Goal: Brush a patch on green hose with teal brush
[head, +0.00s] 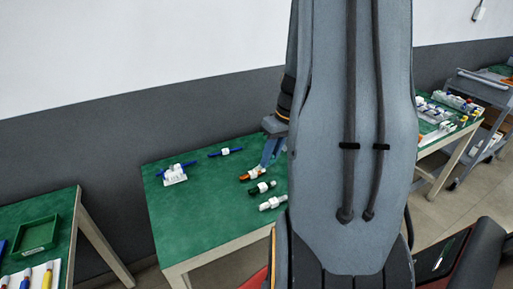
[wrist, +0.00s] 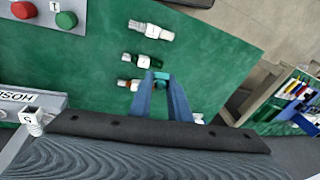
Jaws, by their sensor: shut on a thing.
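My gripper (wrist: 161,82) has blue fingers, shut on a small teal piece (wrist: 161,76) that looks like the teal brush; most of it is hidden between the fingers. The green hose (wrist: 136,58), dark green with a white label, lies on the green table just beyond the fingertips and to their left. In the head view the green hose (head: 254,190) lies between an orange piece and a white piece. My gripper (head: 270,152) shows there at the arm's left edge, partly covered. I cannot tell whether the brush touches the hose.
An orange-brown hose (wrist: 124,84) and a white hose (wrist: 150,30) lie on either side. A blue piece (head: 225,152) and a white holder (head: 174,177) are farther left on the table. A panel has a red button (wrist: 23,9) and a green button (wrist: 66,19).

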